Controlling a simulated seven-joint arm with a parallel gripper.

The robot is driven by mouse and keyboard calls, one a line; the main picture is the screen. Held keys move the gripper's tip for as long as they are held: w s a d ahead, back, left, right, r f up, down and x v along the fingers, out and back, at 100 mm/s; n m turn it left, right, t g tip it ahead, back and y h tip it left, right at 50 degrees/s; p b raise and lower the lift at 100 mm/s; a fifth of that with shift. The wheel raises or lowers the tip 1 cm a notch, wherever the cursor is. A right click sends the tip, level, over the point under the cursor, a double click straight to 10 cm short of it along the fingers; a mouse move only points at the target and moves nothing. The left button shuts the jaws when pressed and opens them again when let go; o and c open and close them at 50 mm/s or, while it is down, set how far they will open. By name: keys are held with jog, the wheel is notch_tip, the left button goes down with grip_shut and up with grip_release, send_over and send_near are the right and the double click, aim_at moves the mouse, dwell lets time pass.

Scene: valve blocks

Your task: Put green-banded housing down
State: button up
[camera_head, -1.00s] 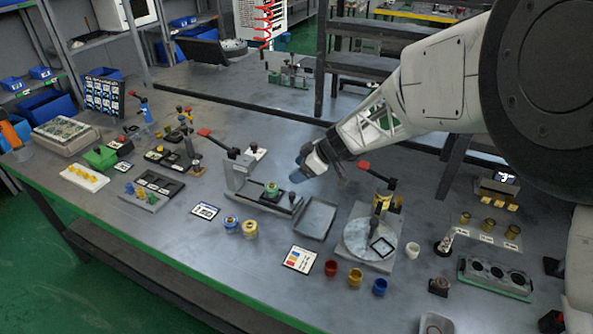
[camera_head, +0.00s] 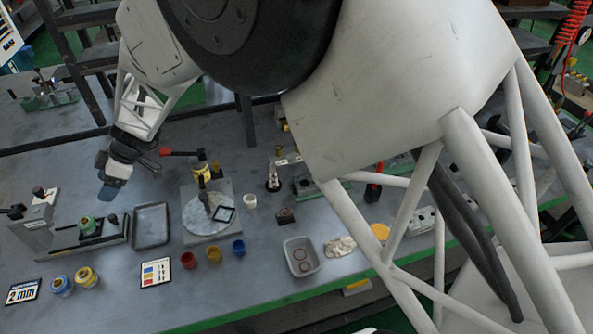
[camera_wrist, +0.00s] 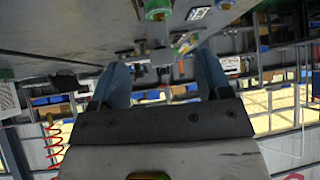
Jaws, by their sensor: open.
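The green-banded housing (camera_head: 87,226) sits upright on the grey bench fixture (camera_head: 62,240) at the left of the head view. My gripper (camera_head: 108,188) is in the air above and behind the fixture, apart from the housing. Its blue fingers are spread in the wrist view (camera_wrist: 162,78), with nothing between them.
An empty grey tray (camera_head: 150,226) lies right of the fixture. A blue-banded housing (camera_head: 60,286) and a yellow-banded housing (camera_head: 87,277) stand in front. A round plate fixture (camera_head: 207,213) and red, yellow and blue cups (camera_head: 213,254) are farther right.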

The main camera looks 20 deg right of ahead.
jog(key=s+d+r+m+t+h, duration=0.1)
jog(key=s+d+r+m, duration=0.3)
jog(key=d, duration=0.5)
jog(key=s+d+r+m+h, duration=0.1)
jog(key=s+d+r+m, duration=0.1)
jog(key=d+r, duration=0.5)
jog(key=s+d+r+m+t+h, duration=0.1)
jog(key=s+d+r+m+h, duration=0.2)
jog(key=d, duration=0.7)
jog(key=s+d+r+m+t+h, duration=0.2)
jog(key=s+d+m, duration=0.9)
jog(key=s+d, duration=0.9)
jog(key=shift+s+d+r+h, duration=0.35)
jog(key=shift+d+h, duration=0.1)
jog(key=shift+h, duration=0.45)
